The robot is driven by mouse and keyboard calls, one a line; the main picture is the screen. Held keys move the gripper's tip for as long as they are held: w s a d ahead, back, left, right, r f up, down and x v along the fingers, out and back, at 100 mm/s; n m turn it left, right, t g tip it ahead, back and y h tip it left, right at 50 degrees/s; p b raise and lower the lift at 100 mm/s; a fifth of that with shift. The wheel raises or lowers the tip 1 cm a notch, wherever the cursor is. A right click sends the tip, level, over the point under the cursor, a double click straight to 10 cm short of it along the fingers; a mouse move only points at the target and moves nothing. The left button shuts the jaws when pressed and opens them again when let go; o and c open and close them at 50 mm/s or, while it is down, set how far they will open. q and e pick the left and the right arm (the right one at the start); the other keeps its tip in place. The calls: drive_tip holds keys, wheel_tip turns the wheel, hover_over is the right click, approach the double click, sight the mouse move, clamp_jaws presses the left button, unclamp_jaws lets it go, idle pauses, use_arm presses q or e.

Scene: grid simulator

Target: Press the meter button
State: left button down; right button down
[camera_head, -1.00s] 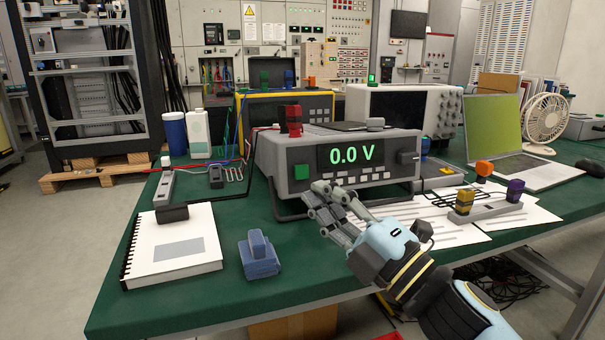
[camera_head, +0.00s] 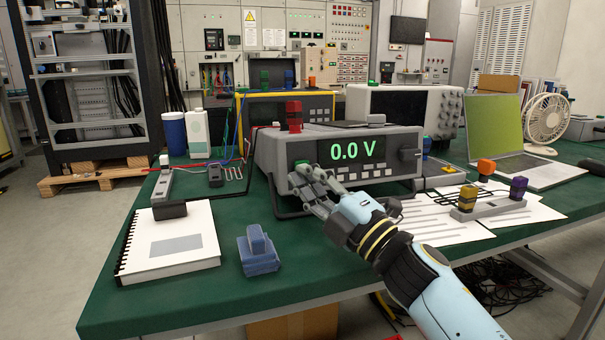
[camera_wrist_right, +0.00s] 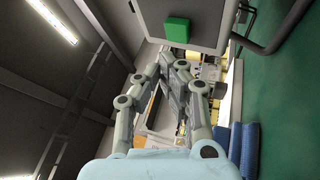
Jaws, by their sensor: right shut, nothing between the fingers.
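The grey meter (camera_head: 272,157) stands on the green bench and its display reads 0.0 V. Its green square button, left of the display, is mostly hidden behind my right gripper (camera_head: 306,175) in the head view. In the right wrist view the button (camera_wrist_right: 176,32) shows whole on the meter's front panel, beyond the fingertips. My right gripper (camera_wrist_right: 168,62) is shut and empty, with its fingertips close in front of the button. I cannot tell whether they touch it. My left gripper is not in view.
A blue block (camera_head: 259,252) and a spiral notebook (camera_head: 172,243) lie on the bench left of my right arm. Papers and a grey strip with yellow and purple blocks (camera_head: 488,208) lie to the right.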

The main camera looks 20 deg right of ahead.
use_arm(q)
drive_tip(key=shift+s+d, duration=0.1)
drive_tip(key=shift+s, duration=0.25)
use_arm(e)
drive_tip(key=shift+w, duration=0.5)
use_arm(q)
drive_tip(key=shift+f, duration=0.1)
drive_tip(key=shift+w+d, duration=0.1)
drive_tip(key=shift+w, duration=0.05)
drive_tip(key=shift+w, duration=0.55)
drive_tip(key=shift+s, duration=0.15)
